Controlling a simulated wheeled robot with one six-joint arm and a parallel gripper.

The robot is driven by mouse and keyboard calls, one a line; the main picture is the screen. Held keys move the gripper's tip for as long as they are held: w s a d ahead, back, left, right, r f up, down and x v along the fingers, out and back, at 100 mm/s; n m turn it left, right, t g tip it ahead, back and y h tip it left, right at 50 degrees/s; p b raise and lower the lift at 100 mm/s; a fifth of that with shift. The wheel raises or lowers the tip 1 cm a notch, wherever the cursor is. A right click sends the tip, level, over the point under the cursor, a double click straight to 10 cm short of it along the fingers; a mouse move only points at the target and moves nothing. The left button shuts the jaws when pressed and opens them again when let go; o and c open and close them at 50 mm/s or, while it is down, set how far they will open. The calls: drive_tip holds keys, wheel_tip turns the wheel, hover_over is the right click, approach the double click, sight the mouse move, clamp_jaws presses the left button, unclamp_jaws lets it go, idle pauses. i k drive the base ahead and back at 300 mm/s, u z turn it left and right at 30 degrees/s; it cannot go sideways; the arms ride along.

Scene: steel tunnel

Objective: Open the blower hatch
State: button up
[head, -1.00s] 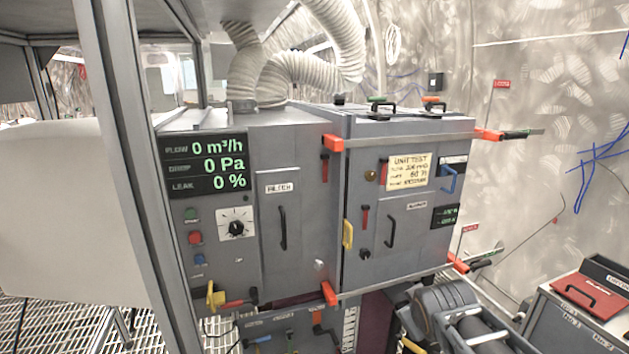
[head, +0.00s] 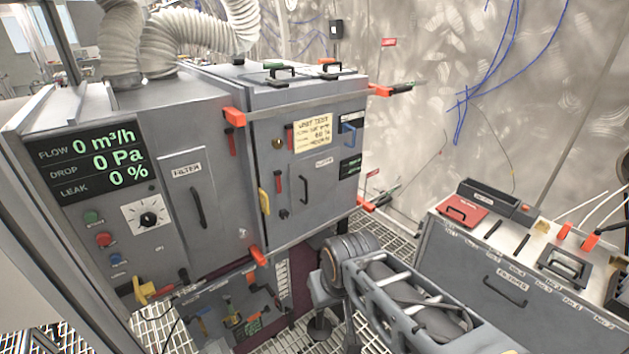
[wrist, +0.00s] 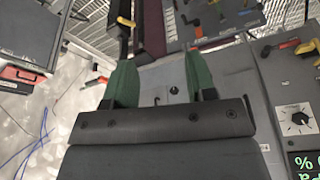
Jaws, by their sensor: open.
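The blower hatch (head: 330,195) is the grey door on the right half of the cabinet in the head view, and it looks shut. It has a black vertical bar handle (head: 304,188), a small label above it and a yellow latch (head: 264,202) at its left edge. In the wrist view my gripper (wrist: 160,85) shows two green fingers spread apart with nothing between them. Beyond the fingers is a grey cabinet surface with a small dark knob (wrist: 174,90). The wrist picture appears upside down. I cannot make out my fingers in the head view.
Left of the hatch is the filter door (head: 195,205) with its own handle, and a display panel (head: 100,160) reading zeros. A grey workbench (head: 470,270) with a red case (head: 460,210) stands at the right.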

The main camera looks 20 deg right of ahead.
sight(313, 180)
drive_tip(key=u, duration=0.55)
drive_tip(key=k, duration=1.25)
drive_tip(key=z, duration=0.2)
drive_tip(key=i, duration=0.65)
drive_tip(key=z, duration=0.45)
drive_tip(key=i, duration=0.95)
drive_tip(key=u, duration=0.5)
